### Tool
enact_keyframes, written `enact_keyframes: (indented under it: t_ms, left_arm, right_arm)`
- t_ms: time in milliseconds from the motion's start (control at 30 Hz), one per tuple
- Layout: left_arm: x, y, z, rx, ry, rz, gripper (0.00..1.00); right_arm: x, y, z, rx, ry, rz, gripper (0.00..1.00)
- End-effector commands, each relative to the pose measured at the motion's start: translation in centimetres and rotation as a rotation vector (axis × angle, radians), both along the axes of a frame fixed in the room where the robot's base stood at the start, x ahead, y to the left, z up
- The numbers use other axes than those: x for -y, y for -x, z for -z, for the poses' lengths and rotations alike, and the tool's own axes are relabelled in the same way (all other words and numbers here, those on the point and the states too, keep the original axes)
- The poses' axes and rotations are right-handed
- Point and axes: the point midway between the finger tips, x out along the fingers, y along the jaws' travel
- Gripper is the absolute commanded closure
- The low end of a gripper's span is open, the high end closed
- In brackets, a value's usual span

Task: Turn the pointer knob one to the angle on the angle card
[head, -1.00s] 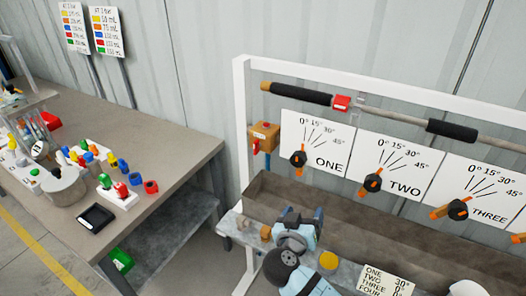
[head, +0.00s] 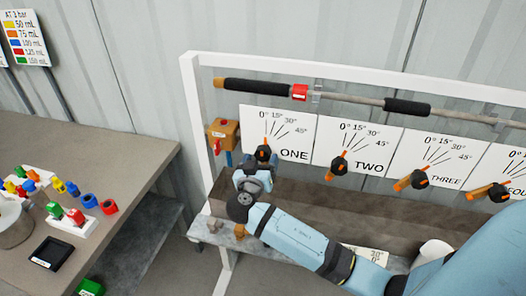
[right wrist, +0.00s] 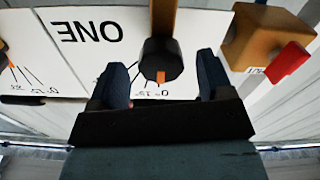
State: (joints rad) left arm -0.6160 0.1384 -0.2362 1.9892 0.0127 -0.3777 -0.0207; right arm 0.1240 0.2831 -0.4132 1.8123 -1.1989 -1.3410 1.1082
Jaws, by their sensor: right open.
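Pointer knob one (head: 263,153) is a black hub with orange parts, mounted on the white ONE panel (head: 291,140). A small orange tip shows at its top, toward the 0° mark. My right gripper (head: 254,168) is just below and in front of it and hides its lower side. In the right wrist view, which is upside down, the knob (right wrist: 161,58) lies between the two open fingers of my right gripper (right wrist: 162,84), with space on both sides. The angle card (head: 370,254) is partly hidden by my arm; its text is unreadable now.
Knobs two (head: 338,165) and three (head: 417,179) are to the right. A wooden box with a red part (head: 222,134) hangs left of the panel. A bar with black grips (head: 270,89) runs above. The grey workbench (head: 90,150) stands at left.

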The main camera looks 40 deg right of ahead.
Motion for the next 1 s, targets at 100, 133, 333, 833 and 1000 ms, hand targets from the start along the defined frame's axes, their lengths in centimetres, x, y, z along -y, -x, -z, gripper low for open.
enact_keyframes:
  t_ms: [100, 133, 333, 833, 1000]
  left_arm:
    - [-0.1, -0.1, -0.7, 0.004, 0.001, -0.001, 0.57]
    - [-0.1, -0.2, -0.8, 0.005, 0.0, -0.002, 0.57]
    - [-0.1, -0.3, -1.1, 0.009, 0.001, -0.002, 0.57]
    - [-0.1, -0.2, -0.9, 0.006, 0.0, -0.001, 0.57]
    - [-0.1, -0.2, -0.6, 0.005, -0.002, -0.001, 0.57]
  right_arm:
    - [1.3, -1.1, -0.2, -0.001, 0.002, 0.001, 0.27]
    - [1.6, -1.3, -0.1, -0.001, 0.002, 0.001, 0.27]
    - [2.4, -2.0, 0.0, 0.0, 0.0, 0.0, 0.27]
    - [2.4, -2.0, 0.0, 0.0, 0.0, 0.0, 0.84]
    - [2.4, -2.0, 0.1, 0.003, -0.004, 0.0, 0.95]
